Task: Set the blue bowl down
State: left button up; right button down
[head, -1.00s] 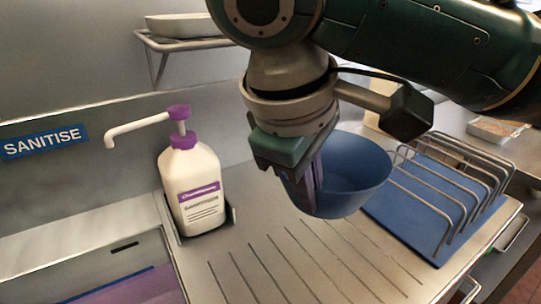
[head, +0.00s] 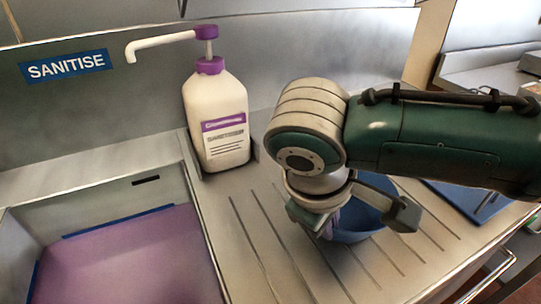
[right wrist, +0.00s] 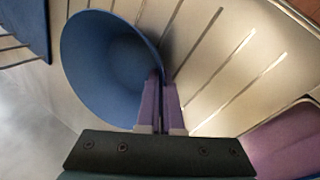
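The blue bowl (head: 362,222) is at the ribbed steel drainboard (head: 262,232), partly hidden behind my right wrist and forearm. My right gripper (head: 330,226) points down at the bowl's near left rim. In the right wrist view the two purple fingers (right wrist: 159,104) are closed with the rim of the bowl (right wrist: 100,62) between them. The bowl sits low over the grooves; whether its base touches the board cannot be told. My left gripper is not in view.
A white sanitiser bottle (head: 217,118) with a purple pump stands behind, left of the bowl. A sink (head: 118,250) with purple liquid lies at left. A blue rack base (head: 462,199) is at right, partly behind my arm. Grooved board left of the bowl is clear.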

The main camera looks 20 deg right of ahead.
jog(key=shift+f, duration=0.35)
jog(key=shift+f, duration=0.15)
jog(key=c, duration=1.1)
grip_release()
jog(key=p+v, duration=0.2)
jog(key=v, duration=0.9)
jog(key=s+a+f+y, duration=0.2)
jog(key=s+a+y, duration=0.35)
jog(key=s, duration=0.25)
jog(key=s+d+m, duration=0.1)
jog(key=s+d, duration=0.1)
jog(key=d, duration=0.1)
jog(key=s+d+m+t+h, duration=0.1)
jog(key=s+d, duration=0.1)
jog(key=d, duration=0.1)
jog(key=s+d+m, duration=0.1)
jog(key=s+d, duration=0.2)
jog(key=shift+d+t, duration=0.15)
jog(key=shift+t, duration=0.15)
